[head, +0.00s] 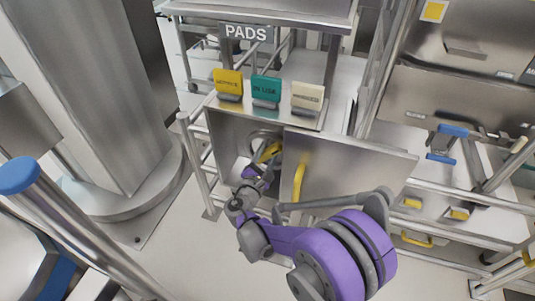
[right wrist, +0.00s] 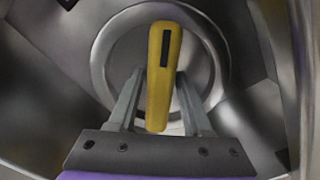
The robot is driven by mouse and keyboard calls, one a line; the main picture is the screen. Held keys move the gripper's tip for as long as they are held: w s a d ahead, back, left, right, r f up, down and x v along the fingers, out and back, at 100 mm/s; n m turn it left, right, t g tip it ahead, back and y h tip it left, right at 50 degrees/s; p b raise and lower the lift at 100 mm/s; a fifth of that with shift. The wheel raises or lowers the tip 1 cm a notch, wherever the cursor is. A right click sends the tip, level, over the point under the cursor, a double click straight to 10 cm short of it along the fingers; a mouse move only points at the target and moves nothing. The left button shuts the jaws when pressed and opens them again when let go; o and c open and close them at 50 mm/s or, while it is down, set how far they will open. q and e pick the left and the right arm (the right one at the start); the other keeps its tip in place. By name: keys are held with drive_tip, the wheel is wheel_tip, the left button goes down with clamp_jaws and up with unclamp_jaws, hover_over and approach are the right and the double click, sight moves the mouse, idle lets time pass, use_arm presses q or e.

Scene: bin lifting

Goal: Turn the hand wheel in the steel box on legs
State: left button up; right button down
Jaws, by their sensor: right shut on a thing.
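The steel box (head: 222,135) on legs stands in the middle of the head view with its door (head: 345,165) swung open to the right. The hand wheel's yellow handle (head: 270,151) shows inside the box; much of the wheel is hidden by my arm. In the right wrist view a round steel ring (right wrist: 100,62) lies behind the yellow handle (right wrist: 163,65), which is tilted slightly from upright. My right gripper (head: 265,168) reaches into the box. Its fingers (right wrist: 158,105) are on either side of the handle, shut on it. My left gripper is not in view.
The open door with its yellow pull (head: 299,182) stands close beside my right arm. Yellow, green and cream tags (head: 266,90) stand on top of the box. A steel rack (head: 470,95) is at the right. A wide steel column (head: 95,90) stands at the left.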

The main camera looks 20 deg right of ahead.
drive_tip(key=n, duration=0.4)
drive_tip(key=shift+f+b, duration=0.1)
drive_tip(key=shift+b, duration=0.2)
drive_tip(key=shift+n, duration=2.2)
drive_tip(key=c, duration=0.6)
unclamp_jaws()
drive_tip(key=shift+o, duration=0.2)
drive_tip(key=v, duration=1.1)
